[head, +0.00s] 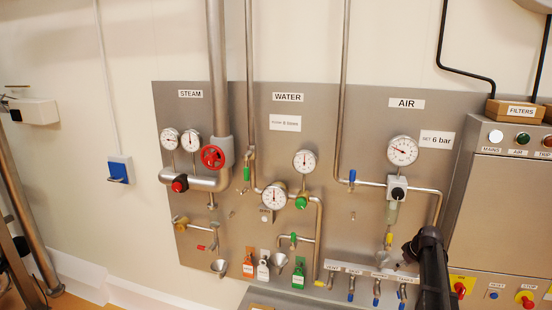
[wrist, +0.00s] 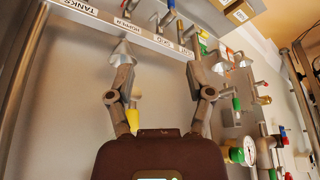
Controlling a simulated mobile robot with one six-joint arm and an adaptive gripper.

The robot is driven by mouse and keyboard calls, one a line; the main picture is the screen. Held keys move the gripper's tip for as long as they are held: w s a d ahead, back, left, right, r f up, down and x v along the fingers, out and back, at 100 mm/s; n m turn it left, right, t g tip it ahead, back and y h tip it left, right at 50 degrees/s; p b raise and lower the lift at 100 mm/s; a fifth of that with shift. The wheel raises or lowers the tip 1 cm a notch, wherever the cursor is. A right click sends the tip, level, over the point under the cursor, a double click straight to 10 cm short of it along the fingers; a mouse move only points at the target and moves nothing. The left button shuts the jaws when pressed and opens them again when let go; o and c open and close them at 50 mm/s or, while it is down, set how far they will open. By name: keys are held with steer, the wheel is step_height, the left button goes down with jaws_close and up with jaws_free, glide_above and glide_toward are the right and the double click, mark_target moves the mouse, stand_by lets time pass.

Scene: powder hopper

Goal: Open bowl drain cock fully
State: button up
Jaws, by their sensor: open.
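The bowl drain cock, with a yellow handle (head: 389,239), sits under the air filter bowl (head: 391,213) on the AIR side of the panel. The handle looks roughly upright in the head view; how far the cock is turned I cannot tell. A grey cone-shaped funnel (head: 387,257) is below it. In the wrist view a yellow handle (wrist: 133,119) shows beside my left finger, partly hidden by the gripper, with the funnel (wrist: 123,52) near that fingertip. My gripper (wrist: 157,66) is open, its fingers apart with nothing held between them. In the head view my dark arm stands just right of the cock.
A manifold (head: 360,270) with several blue-handled valves runs below. The regulator (head: 397,190) and air gauge (head: 402,151) are above. A steel control cabinet (head: 505,210) stands close on the right. Bare panel (head: 345,235) lies left of the cock.

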steer(key=s+a+f+m+g+h+b, duration=0.1)
steer(key=s+a+f+m+g+b, duration=0.1)
steer(key=s+a, duration=1)
steer(key=s+a+f+m+g+b, duration=0.1)
steer(key=s+a+f+m+g, duration=0.1)
steer(key=s+a, duration=1.1)
steer(key=a+f, duration=0.1)
steer(key=a, duration=0.2)
steer(key=shift+s+h+b, duration=0.3)
steer(key=shift+h+b, duration=0.05)
steer(key=shift+h, duration=0.05)
